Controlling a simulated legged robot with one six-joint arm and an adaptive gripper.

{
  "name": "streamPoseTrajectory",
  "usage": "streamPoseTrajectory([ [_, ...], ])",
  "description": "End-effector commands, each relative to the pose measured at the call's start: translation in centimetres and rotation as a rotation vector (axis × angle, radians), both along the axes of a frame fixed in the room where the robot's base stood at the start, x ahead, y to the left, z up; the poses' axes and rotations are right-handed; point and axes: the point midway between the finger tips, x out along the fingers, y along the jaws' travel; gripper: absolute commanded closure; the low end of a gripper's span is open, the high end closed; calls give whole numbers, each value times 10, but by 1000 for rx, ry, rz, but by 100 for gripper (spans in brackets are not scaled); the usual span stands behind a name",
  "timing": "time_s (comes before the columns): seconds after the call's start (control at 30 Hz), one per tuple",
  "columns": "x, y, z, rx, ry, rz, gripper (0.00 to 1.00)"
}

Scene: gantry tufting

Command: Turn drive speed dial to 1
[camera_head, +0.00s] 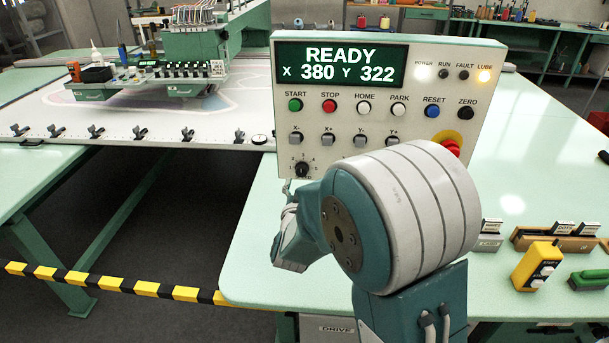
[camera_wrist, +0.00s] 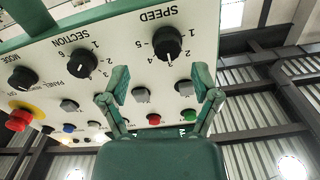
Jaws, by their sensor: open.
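The drive speed dial (camera_wrist: 168,42) is a black round knob under the upside-down word SPEED in the wrist view. What looks like the same dial (camera_head: 301,168) is at the lower left of the control panel (camera_head: 290,115) in the head view. My gripper (camera_wrist: 161,86) is open and empty in the wrist view.
The SECTION dial (camera_wrist: 83,63) and MODE dial (camera_wrist: 22,78) are beside the speed dial. A red stop knob (camera_wrist: 19,119) and grey jog buttons (camera_wrist: 141,95) are close by. The panel screen (camera_head: 341,67) reads READY. A yellow pendant (camera_head: 538,266) lies on the table at right.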

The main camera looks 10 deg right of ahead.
Motion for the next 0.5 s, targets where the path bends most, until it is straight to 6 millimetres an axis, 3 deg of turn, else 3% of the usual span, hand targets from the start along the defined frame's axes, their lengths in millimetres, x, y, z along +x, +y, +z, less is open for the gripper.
streamPoseTrajectory([
  [0.2,31,-12,-1,1,0,1,21],
  [0.5,41,-19,0,5,-1,1,21],
])
